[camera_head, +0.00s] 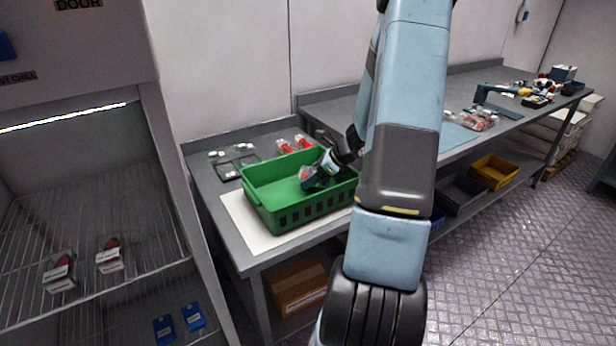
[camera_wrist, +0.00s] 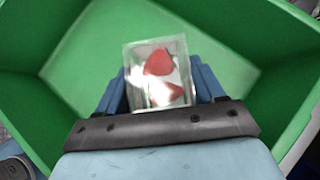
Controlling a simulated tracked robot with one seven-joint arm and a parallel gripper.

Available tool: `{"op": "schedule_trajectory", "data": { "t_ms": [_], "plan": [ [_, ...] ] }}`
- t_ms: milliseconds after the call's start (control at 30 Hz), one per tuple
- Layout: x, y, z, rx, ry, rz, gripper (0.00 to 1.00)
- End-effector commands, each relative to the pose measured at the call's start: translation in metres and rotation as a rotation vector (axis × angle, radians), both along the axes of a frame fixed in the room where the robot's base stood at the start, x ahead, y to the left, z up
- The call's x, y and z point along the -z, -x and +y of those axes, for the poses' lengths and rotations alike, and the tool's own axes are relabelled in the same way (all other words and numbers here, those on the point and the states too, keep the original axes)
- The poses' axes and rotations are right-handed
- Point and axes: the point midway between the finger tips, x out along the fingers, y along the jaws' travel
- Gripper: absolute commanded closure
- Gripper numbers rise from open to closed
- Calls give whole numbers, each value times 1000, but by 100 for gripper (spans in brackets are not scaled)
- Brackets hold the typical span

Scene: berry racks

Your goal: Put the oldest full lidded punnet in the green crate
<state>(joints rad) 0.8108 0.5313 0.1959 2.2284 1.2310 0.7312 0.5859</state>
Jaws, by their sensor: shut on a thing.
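The green crate (camera_head: 262,192) stands on the bench to the left of my arm in the head view; its walls (camera_wrist: 55,120) surround the scene in the wrist view. My gripper (camera_head: 322,172) reaches down inside the crate. In the wrist view my gripper (camera_wrist: 160,90) is shut on a clear lidded punnet (camera_wrist: 157,55) with red berries in it. The same punnet (camera_head: 307,176) shows small in the head view. Green floor shows around it; I cannot tell whether the punnet touches the floor. Its label is not readable.
Two punnets (camera_head: 110,256) (camera_head: 60,274) lie on the wire shelf at left. Two red-topped items (camera_head: 303,142) (camera_head: 284,147) and dark plates (camera_head: 228,170) lie behind the crate. Yellow bin (camera_head: 494,171) sits under the bench. More punnets (camera_head: 478,121) lie farther right.

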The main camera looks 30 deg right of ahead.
Motion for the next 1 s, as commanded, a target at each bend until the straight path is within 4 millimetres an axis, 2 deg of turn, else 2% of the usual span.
{"op": "schedule_trajectory", "data": {
  "t_ms": [400, 433, 700, 1000],
  "plan": [
    [8, 0, 0, -1, 0, -1, 71],
    [8, 0, 1, -1, 0, -1, 30],
    [8, 0, 1, -1, 0, 0, 6],
    [5, 0, 1, -1, 0, -1, 6]
  ]
}}
